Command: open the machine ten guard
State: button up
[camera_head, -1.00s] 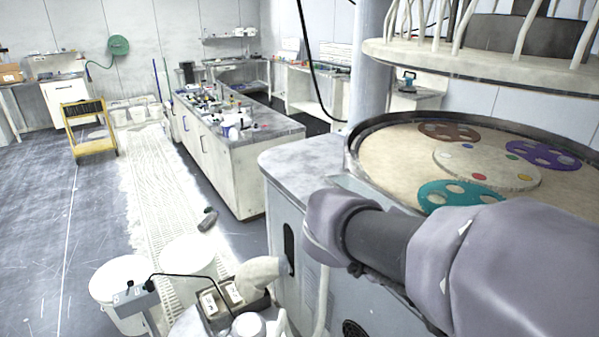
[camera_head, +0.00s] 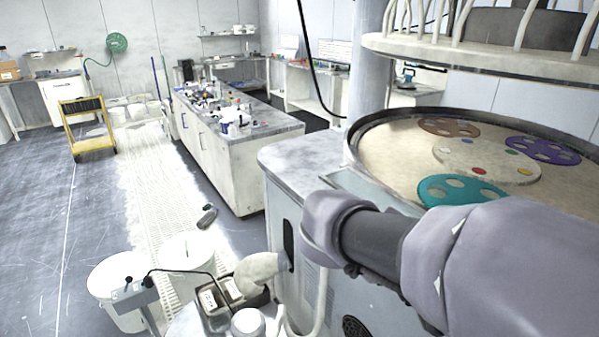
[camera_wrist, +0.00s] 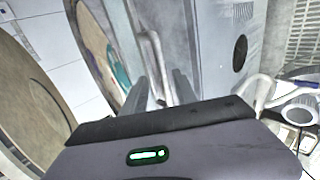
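The polishing machine (camera_head: 300,160) stands at the right in the head view, with a grey cabinet and a round, rimmed platen. I cannot read a number on it. In the wrist view a pale bar handle (camera_wrist: 153,50) stands out from a grey panel (camera_wrist: 183,35); I cannot tell for sure that this is the guard. My gripper (camera_wrist: 160,88) is open, its two dark fingers apart, with the lower end of the handle showing between them. I cannot tell if they touch it. In the head view my arm covers the machine's front, and the gripper is hidden.
Brown, purple and teal (camera_head: 461,191) carriers lie on the platen. A pale upper plate (camera_head: 480,57) hangs above it. White buckets (camera_head: 118,290) and a control box (camera_head: 135,296) stand at the lower left. A cluttered bench (camera_head: 235,165) is behind; the left floor is largely clear.

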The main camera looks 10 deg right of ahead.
jog(key=p+v, duration=0.7)
jog(key=v, duration=1)
jog(key=shift+a, duration=0.15)
jog(key=shift+c, duration=0.2)
